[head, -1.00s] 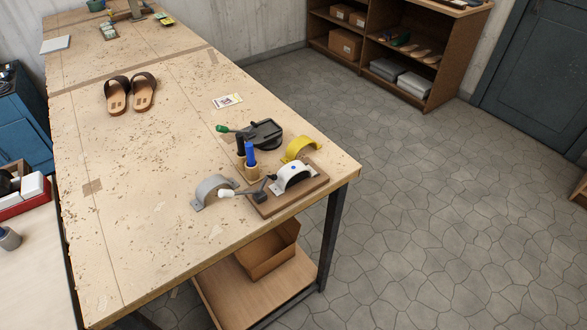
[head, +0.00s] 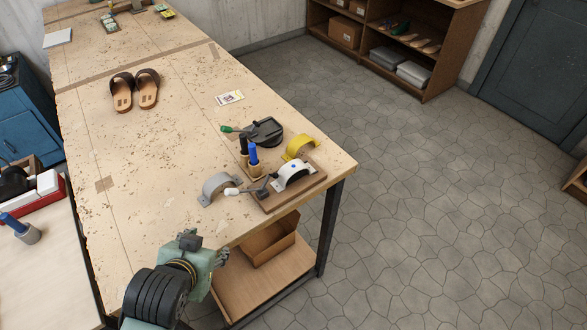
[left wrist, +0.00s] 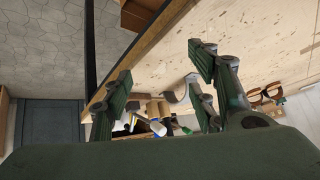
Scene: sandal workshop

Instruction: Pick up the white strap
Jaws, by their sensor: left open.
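The white strap (head: 293,173) is a curved arch with a blue dot, seated on a brown wooden board (head: 309,192) near the table's front right corner. A lever with a white handle (head: 232,191) reaches out from the board to the left. A grey strap (head: 217,184) lies to the left and a yellow strap (head: 299,145) behind. My left gripper (head: 207,250) is open and empty, at the table's front edge, apart from the white strap. In the left wrist view its spread fingers (left wrist: 160,85) frame the table edge; the white strap is small and partly hidden there. My right gripper is not in view.
Blue- and black-handled tools (head: 253,155) stand upright beside the white strap. A black tool with a green handle (head: 263,132) lies behind them. Sandals (head: 147,88) sit farther back. An open box (head: 270,241) is on the shelf below. The table's left middle is clear.

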